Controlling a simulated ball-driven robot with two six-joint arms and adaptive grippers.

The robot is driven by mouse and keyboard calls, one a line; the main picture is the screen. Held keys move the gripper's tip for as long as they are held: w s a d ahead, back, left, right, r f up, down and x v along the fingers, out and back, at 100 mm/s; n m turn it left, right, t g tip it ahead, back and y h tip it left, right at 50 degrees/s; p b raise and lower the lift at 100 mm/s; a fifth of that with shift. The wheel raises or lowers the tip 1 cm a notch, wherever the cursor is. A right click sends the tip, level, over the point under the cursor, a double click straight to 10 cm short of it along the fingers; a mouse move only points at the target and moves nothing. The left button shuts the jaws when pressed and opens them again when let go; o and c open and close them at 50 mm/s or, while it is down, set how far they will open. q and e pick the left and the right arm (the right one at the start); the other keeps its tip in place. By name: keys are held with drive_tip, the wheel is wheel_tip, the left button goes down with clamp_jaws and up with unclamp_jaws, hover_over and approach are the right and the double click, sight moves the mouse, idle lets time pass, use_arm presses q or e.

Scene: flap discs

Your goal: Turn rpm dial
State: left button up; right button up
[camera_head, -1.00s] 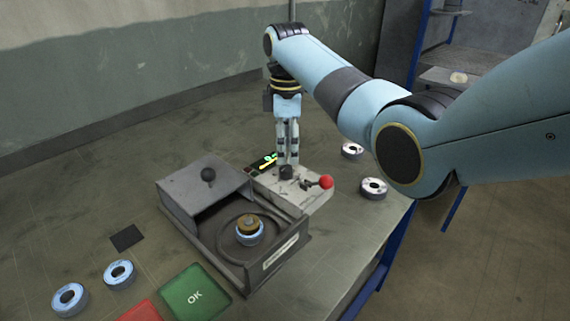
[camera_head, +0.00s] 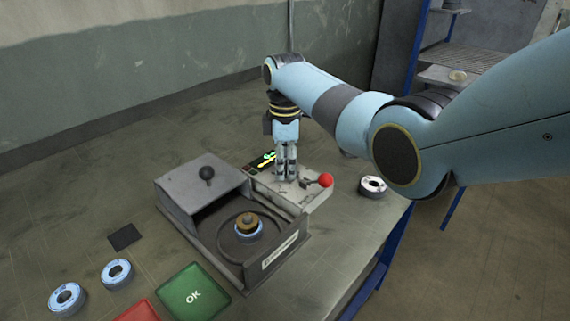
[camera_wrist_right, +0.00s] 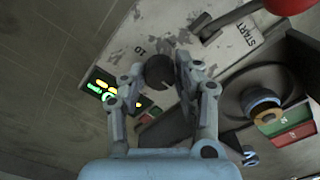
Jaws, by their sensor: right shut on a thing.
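The rpm dial (camera_wrist_right: 160,71) is a dark round knob on a worn light-grey control panel (camera_head: 314,199). My right gripper (camera_head: 286,178) points straight down onto the panel, and its fingers cover the dial in the head view. In the right wrist view my right gripper (camera_wrist_right: 155,80) has one finger on each side of the dial, shut on it. A lit display (camera_head: 264,160) with green and yellow marks sits beside the dial; its digits are too small to read. My left gripper is not in view.
A red-knobbed lever (camera_head: 326,180) stands on the panel close to the right gripper. A grey box with an open lid (camera_head: 205,180) holds a disc on a spindle (camera_head: 249,228). A green OK pad (camera_head: 194,292) and loose discs (camera_head: 373,187) lie around it.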

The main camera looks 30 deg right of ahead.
clamp_jaws()
